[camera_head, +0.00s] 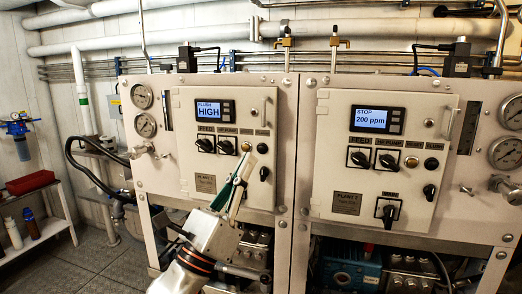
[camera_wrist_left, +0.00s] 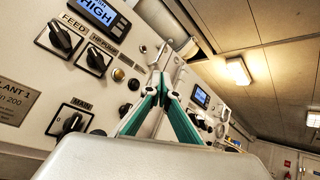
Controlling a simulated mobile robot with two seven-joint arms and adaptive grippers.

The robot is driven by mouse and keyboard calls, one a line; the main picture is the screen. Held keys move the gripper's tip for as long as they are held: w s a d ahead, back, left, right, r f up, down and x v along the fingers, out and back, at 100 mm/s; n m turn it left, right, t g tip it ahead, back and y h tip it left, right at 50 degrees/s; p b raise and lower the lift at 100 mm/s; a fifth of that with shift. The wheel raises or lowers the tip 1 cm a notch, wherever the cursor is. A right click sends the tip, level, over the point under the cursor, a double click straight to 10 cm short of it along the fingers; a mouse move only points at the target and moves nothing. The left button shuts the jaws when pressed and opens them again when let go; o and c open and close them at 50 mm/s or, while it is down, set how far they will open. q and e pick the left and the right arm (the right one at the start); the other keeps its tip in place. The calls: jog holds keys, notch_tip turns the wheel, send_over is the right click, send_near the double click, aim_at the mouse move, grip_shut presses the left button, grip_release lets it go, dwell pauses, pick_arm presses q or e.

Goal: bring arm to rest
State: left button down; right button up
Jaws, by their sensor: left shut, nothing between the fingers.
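My left gripper (camera_head: 244,162) is shut and empty, pointing up in front of the lower right part of the left control panel (camera_head: 190,140). In the left wrist view its green fingers (camera_wrist_left: 162,62) come together at the tips. The panel's display (camera_head: 213,110) reads FLUSH HIGH. Its FEED knob (camera_head: 205,145) and HP PUMP knob (camera_head: 226,147) are clear of the gripper. In the wrist view the MAIN knob (camera_wrist_left: 70,123) sits left of the fingers. In the head view the gripper covers part of the panel's lower right. My right gripper is not in view.
The right control panel (camera_head: 330,160) has a display (camera_head: 374,118) reading STOP 200 ppm. Gauges (camera_head: 143,97) and valves flank the panels. A shelf with a red bin (camera_head: 30,182) and bottles stands at the left. Open floor (camera_head: 95,268) lies between shelf and machine.

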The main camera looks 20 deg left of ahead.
pick_arm(q)
notch_tip(320, 180, down, 36)
jog(key=a+n+g+y, duration=0.3)
jog(key=n+g+y, duration=0.35)
jog(key=n, duration=1.25)
jog(key=s+f+n+g, duration=0.4)
jog(key=s+f+n, duration=0.2)
jog(key=s+f, duration=0.4)
jog(key=s+f+n+g, duration=0.4)
jog(key=s+f+n, duration=0.3)
jog(key=f, duration=0.8)
jog(key=s, duration=0.3)
jog(key=shift+s+f, duration=0.3)
jog(key=shift+f, duration=0.1)
